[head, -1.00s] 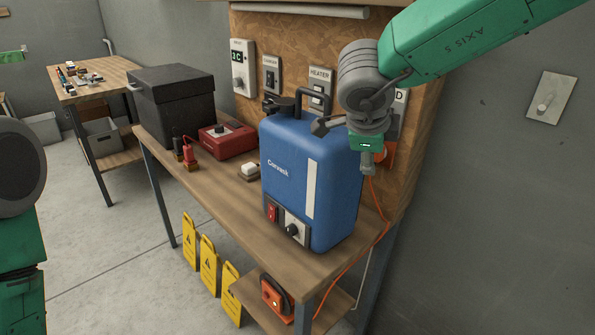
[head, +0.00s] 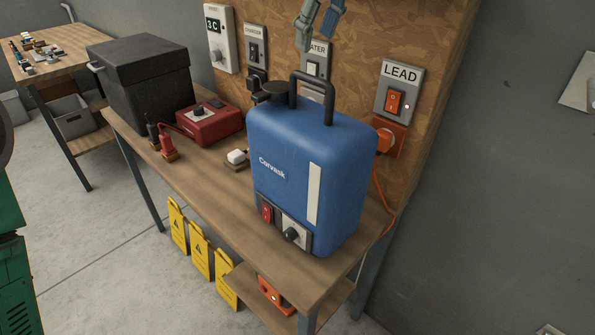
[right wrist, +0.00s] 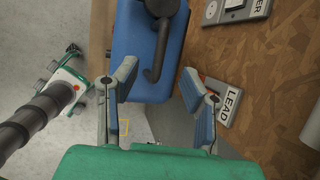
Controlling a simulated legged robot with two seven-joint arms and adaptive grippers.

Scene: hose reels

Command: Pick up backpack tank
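The backpack tank (head: 305,165) is a blue upright tank with a black top handle (head: 312,95), standing near the wooden bench's front right end. A red switch and a dial sit low on its front. In the right wrist view the tank (right wrist: 125,35) shows from above, with its handle (right wrist: 160,55) just beyond my fingers. My right gripper (head: 319,22) is open and empty, above and behind the handle in the head view; its spread fingers also show in the right wrist view (right wrist: 160,105).
A board with switch panels, including LEAD (head: 398,92), stands close behind the tank. An orange cable hangs right. Yellow signs (head: 200,250) stand below.

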